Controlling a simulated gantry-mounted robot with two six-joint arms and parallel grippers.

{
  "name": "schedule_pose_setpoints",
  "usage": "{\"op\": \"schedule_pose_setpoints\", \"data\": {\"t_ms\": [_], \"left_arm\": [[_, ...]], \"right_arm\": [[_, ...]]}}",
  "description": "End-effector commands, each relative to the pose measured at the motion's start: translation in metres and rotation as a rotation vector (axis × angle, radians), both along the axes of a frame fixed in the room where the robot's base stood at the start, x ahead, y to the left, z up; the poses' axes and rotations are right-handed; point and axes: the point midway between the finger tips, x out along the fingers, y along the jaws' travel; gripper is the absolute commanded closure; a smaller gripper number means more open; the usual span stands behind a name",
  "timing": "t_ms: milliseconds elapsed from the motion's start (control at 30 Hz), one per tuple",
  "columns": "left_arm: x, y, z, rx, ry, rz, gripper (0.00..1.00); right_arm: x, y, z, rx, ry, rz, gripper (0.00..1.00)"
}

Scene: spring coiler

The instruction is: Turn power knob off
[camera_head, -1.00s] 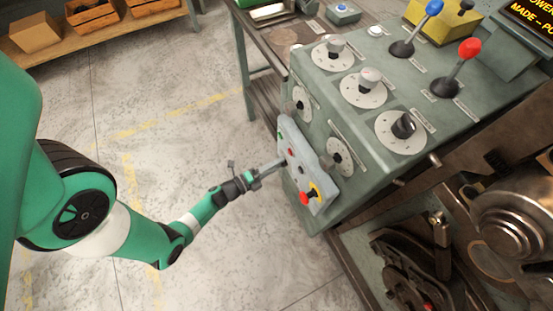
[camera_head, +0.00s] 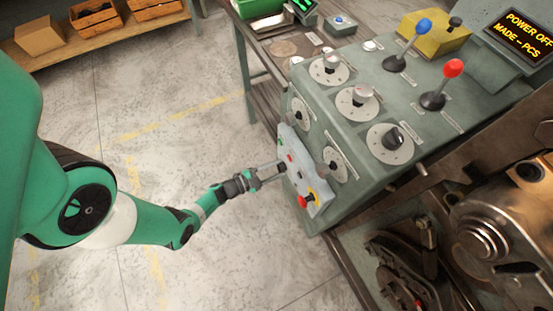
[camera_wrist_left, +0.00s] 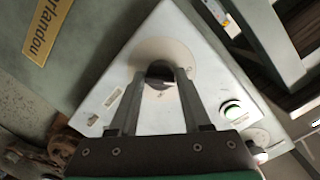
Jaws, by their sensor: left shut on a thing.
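The power knob (camera_wrist_left: 159,72) is a dark knob on a pale round dial plate, set in a light panel in the left wrist view. My left gripper (camera_wrist_left: 159,76) has a finger on each side of it and is shut on it. In the head view my left gripper (camera_head: 282,168) reaches from the left to the light control panel (camera_head: 290,140) on the side of the machine, and its fingers partly cover the knob there. The display (camera_head: 525,35) at the top right reads "POWER OFF". My right gripper is not in view.
Dials and two levers, blue (camera_head: 424,26) and red (camera_head: 453,68), stand on the console top (camera_head: 330,105). The floor to the left is clear.

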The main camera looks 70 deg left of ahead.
Motion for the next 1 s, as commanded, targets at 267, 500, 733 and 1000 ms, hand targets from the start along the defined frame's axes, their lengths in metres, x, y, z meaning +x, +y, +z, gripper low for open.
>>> {"op": "schedule_pose_setpoints", "data": {"t_ms": [267, 500, 733, 1000], "left_arm": [[0.0015, 0.0013, 0.0040, -0.108, -0.027, -0.003, 1.00], [0.0013, 0.0009, 0.0035, -0.139, -0.033, -0.004, 1.00], [0.0013, 0.0009, 0.0034, -0.140, -0.033, -0.004, 1.00], [0.0009, 0.0007, 0.0023, -0.140, -0.029, -0.003, 0.25]], "right_arm": [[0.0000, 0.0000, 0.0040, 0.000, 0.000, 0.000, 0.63], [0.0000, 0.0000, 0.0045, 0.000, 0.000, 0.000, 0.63], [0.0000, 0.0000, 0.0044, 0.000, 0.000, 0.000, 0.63], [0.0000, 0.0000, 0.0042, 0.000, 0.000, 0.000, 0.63]]}}
